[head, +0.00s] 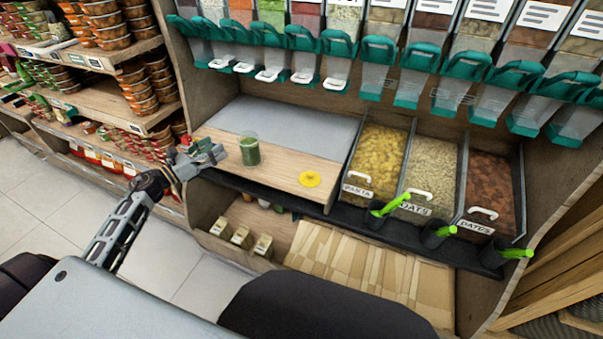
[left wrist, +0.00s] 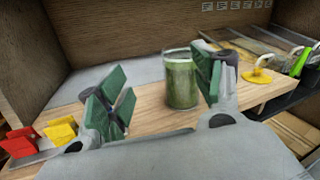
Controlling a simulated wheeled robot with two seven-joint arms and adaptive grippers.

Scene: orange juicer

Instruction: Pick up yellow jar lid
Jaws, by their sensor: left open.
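The yellow jar lid (head: 310,179) lies flat on the wooden board, near its front right part. It also shows in the left wrist view (left wrist: 257,76), to the right of my fingers, with a small handle or knob on top. A glass jar with green contents (head: 249,150) stands upright on the board, left of the lid. My left gripper (head: 207,153) is open and empty at the board's left end, left of the jar. In the left wrist view the green-padded fingers (left wrist: 160,95) are spread, and the jar (left wrist: 181,80) appears beyond the gap between them. My right gripper is not in view.
Bins of pasta (head: 376,160), oats (head: 430,170) and dates (head: 492,185) stand right of the board. Green-handled scoops (head: 390,205) sit along the front ledge. Dispensers with teal spouts (head: 380,50) hang above. The board between jar and lid is clear.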

